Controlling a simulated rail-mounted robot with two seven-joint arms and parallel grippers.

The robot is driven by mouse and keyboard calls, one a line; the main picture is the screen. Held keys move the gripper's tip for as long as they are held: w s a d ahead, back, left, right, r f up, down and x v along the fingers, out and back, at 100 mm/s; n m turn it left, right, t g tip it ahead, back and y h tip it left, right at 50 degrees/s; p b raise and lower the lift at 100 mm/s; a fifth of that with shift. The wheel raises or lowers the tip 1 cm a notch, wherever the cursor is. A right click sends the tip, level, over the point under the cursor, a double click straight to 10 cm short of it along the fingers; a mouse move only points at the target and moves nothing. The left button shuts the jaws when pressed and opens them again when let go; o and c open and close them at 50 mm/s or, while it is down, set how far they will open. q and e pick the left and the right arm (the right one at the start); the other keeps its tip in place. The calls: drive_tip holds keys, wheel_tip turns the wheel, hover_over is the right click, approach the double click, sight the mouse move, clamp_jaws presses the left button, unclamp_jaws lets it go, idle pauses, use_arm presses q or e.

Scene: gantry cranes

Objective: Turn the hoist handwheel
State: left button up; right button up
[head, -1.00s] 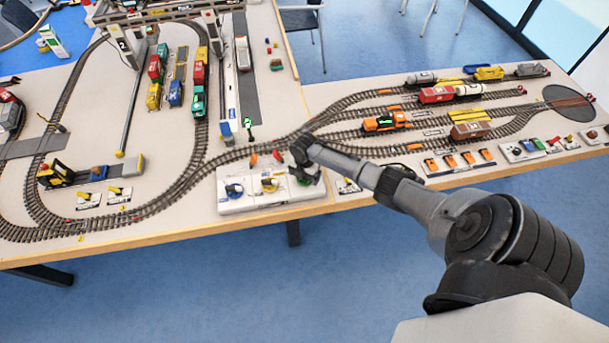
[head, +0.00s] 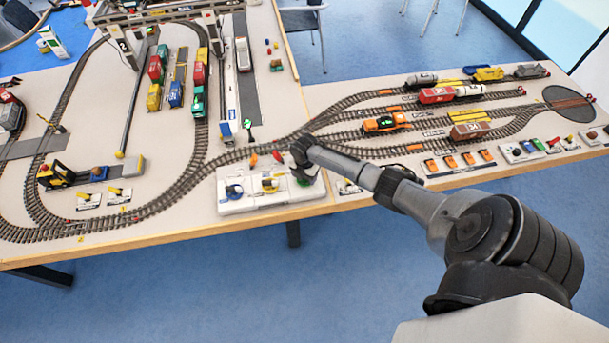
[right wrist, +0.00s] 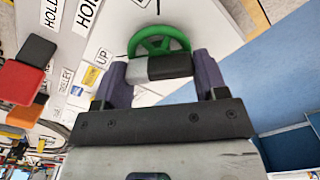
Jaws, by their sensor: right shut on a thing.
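The green handwheel (right wrist: 160,40) shows in the right wrist view, with printed labels beside it that include "UP" and a partly cut-off word starting "HO". My right gripper (right wrist: 160,68) is shut on the near part of its rim, which the fingertips hide. In the head view the right gripper (head: 303,168) is over the right end of the white control panel (head: 240,206). My left gripper is not in view.
Railway tracks with wagons spread over the table. A gantry crane (head: 125,45) stands at the back left. The table's front edge is close to the panel.

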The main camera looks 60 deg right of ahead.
drive_tip(key=shift+r+m+p, duration=0.15)
drive_tip(key=shift+m+p, duration=0.5)
drive_tip(key=shift+m, duration=0.35)
drive_tip(key=m+p, duration=0.1)
drive_tip(key=m, duration=0.2)
drive_tip(key=shift+m+p, duration=0.3)
drive_tip(key=shift+p, duration=0.05)
drive_tip(key=m+p, duration=0.1)
drive_tip(key=m, duration=0.2)
drive_tip(key=shift+w, duration=0.1)
drive_tip(key=m+p, duration=0.1)
drive_tip(key=m, duration=0.1)
drive_tip(key=shift+m, duration=0.8)
drive_tip(key=shift+d+m, duration=0.1)
drive_tip(key=shift+m, duration=0.2)
drive_tip(key=o, duration=0.9)
